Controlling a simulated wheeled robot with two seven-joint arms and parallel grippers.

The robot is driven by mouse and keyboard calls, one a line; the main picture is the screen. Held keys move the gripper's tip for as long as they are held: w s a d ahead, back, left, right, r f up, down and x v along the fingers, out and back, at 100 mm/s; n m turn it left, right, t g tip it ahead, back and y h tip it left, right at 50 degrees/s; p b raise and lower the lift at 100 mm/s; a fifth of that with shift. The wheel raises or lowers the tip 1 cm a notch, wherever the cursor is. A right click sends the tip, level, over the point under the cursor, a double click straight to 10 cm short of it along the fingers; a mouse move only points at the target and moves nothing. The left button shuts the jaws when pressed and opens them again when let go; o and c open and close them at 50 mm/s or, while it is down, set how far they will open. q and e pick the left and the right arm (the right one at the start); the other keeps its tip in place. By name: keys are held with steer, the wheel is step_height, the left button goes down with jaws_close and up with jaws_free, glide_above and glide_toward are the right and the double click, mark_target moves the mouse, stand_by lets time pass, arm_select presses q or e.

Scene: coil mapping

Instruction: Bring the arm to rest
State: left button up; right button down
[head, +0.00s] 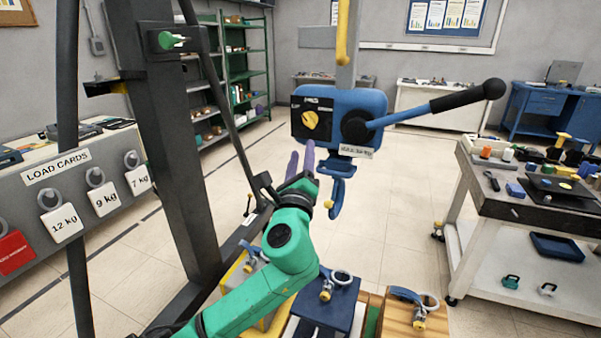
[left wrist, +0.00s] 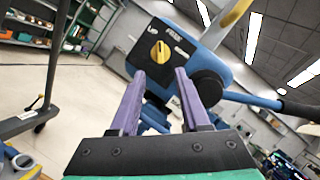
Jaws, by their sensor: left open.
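My left arm is green and reaches up from the bottom of the head view. Its gripper (head: 301,160) has purple fingers and is raised just left of and below the blue hoist unit. In the left wrist view the fingers of the gripper (left wrist: 160,95) stand apart with nothing between them. The blue hoist unit (head: 371,105) hangs from above, with a yellow knob (head: 310,120) on a black panel and a black-handled lever (head: 440,103) pointing right. The unit also shows beyond the fingers in the left wrist view (left wrist: 200,50). My right gripper is not in view.
A blue hook (head: 337,190) hangs under the unit. Blocks with rings, including a blue one (head: 345,305) and a wooden one (head: 400,318), stand below. A dark post (head: 160,130) and a load-card panel (head: 90,190) are at left; a cluttered workbench (head: 490,190) is at right.

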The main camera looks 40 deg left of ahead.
arm_select(q)
steer(key=v, duration=0.3)
steer(key=shift+f, duration=0.1)
stand_by(0.3)
